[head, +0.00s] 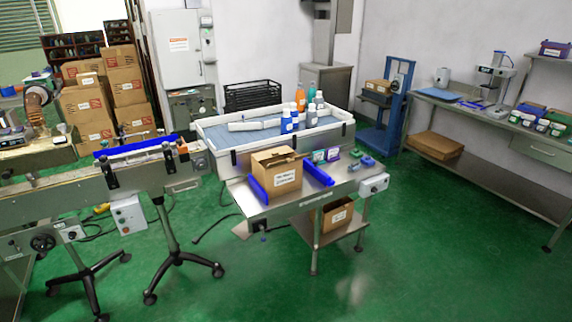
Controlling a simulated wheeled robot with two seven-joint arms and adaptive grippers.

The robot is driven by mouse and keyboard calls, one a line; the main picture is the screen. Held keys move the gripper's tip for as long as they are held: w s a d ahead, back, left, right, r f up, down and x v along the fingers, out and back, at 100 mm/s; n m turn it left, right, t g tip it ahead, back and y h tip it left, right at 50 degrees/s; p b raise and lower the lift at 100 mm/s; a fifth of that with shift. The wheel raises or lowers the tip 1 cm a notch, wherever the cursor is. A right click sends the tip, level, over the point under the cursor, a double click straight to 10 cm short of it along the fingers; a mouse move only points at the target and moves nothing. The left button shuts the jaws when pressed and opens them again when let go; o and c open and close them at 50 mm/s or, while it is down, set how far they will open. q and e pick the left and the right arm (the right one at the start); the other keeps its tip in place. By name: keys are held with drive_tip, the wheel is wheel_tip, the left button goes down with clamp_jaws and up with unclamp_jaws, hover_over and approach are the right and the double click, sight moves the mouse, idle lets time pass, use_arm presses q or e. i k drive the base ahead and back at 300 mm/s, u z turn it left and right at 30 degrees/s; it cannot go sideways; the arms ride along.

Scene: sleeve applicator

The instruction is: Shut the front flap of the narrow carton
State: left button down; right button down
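A small brown carton (268,172) with a white label on its front stands upright on the steel table (306,200), between two blue guide rails. Its top looks at least partly open, but the flaps are too small to tell apart. Another brown carton (328,219) with a label sits on the shelf below; its top is partly hidden by the table. I cannot tell which one is the narrow carton. Neither of my grippers is in view.
Blue rails (318,174) flank the upper carton. Behind it is a white-rimmed tray table (343,124) with bottles. Small blue-green blocks (367,160) lie at the table's right. A conveyor (75,196) stands left. Green floor (430,260) is clear at front right.

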sight(287, 161)
drive_tip(key=u, duration=0.15)
drive_tip(key=i, duration=1.8)
drive_tip(key=u, duration=0.7)
